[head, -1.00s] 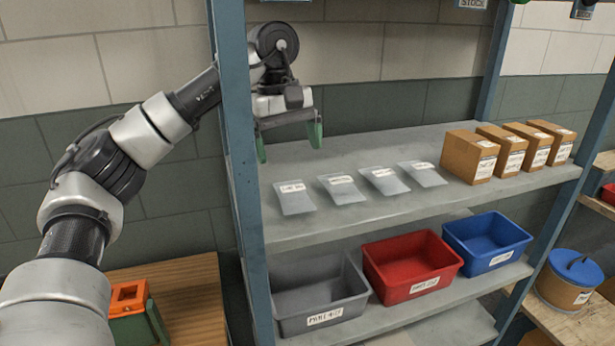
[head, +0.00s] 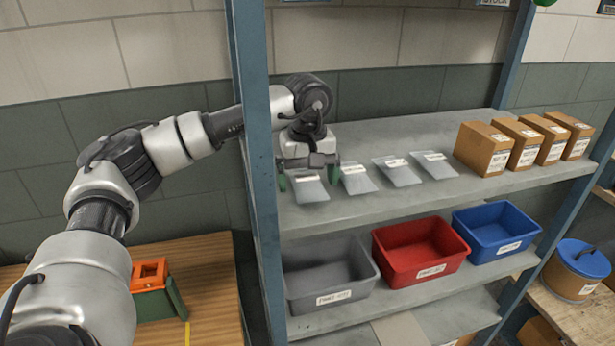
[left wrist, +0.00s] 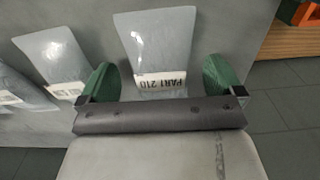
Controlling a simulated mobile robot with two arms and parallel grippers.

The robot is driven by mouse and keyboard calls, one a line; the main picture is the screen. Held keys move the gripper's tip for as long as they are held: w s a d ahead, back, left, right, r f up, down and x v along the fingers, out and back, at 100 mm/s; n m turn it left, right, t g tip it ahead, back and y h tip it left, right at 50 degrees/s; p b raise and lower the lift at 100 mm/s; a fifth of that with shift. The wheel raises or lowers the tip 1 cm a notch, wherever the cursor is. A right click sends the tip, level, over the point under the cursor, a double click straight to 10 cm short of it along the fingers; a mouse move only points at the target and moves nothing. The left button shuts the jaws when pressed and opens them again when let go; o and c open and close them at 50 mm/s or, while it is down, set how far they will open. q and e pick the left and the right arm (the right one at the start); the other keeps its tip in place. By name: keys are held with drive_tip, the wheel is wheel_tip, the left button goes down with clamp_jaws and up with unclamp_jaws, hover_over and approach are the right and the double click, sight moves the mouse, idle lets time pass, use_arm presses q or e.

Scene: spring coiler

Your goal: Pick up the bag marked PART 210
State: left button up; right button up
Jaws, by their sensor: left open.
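The bag marked PART 210 (left wrist: 157,45) lies flat on the shelf, its label upside down in the left wrist view. In the head view it is the leftmost bag (head: 310,191), at the shelf's left end, partly covered by my gripper. My left gripper (head: 308,181) is open over this bag. In the left wrist view its green fingers (left wrist: 170,80) stand on either side of the bag's labelled end, with nothing held. I cannot tell whether the fingers touch the shelf. My right gripper is not in view.
Another bag (head: 358,180) lies close to the right, with two more bags beyond it. Several cardboard boxes (head: 484,150) stand further right. A blue shelf post (head: 250,120) stands beside my left arm. Grey, red and blue bins (head: 420,250) sit on the shelf below.

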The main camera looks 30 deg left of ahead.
use_arm(q)
drive_tip(key=shift+f, duration=0.2)
drive_tip(key=c, duration=1.1)
drive_tip(key=shift+r, duration=0.15)
